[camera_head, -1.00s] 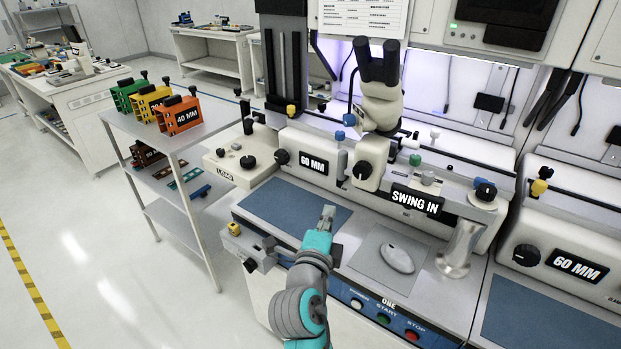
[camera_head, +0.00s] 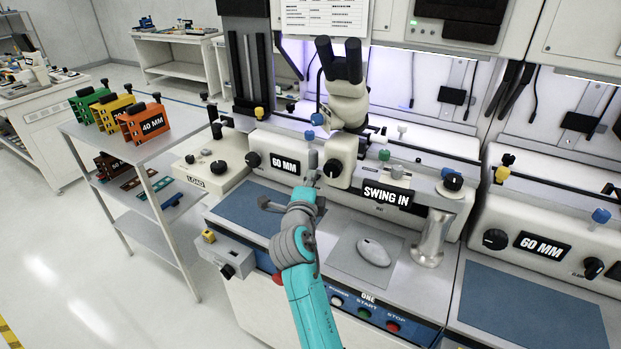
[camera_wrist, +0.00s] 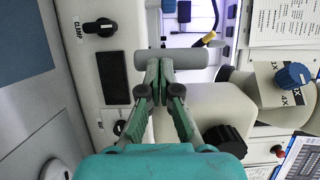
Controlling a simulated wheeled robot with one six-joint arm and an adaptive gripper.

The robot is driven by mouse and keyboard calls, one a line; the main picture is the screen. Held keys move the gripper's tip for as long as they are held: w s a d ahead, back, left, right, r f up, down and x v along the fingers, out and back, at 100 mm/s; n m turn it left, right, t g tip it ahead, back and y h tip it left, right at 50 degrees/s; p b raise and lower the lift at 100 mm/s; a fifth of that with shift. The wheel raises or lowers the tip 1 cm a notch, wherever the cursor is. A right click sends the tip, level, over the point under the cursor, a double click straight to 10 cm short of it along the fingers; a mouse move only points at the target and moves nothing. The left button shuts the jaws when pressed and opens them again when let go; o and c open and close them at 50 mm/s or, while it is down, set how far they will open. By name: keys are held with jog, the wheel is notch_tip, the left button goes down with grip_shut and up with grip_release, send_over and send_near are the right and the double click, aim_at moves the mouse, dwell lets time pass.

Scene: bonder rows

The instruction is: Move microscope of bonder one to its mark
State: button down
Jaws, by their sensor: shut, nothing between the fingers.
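The microscope (camera_head: 348,105) of bonder one is off-white with black eyepieces. It stands above the bonder marked 60 MM, behind a black knob (camera_head: 333,169). My gripper (camera_head: 312,180) is shut and empty, in front of the bonder's face, between the 60 MM sign (camera_head: 284,164) and that knob. In the wrist view my gripper (camera_wrist: 160,66) has its closed tips at a grey horizontal bar (camera_wrist: 190,56); I cannot tell whether they touch it. The microscope's side with a blue knob (camera_wrist: 293,76) shows at the right there. I cannot make out the mark.
A SWING IN sign (camera_head: 386,195) and a metal post (camera_head: 432,240) stand right of the gripper. A mouse (camera_head: 374,252) lies on a grey pad. A second bonder (camera_head: 540,240) is at the right. A shelf cart (camera_head: 150,150) with coloured blocks stands at the left.

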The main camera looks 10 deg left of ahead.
aim_at(316, 168)
jog(key=shift+w, duration=0.2)
jog(key=w, duration=0.3)
jog(key=shift+w+d, duration=0.1)
jog(key=shift+d, duration=0.2)
jog(key=shift+w+d+r, duration=0.1)
jog(key=shift+w+r, duration=0.1)
jog(key=shift+r, duration=0.1)
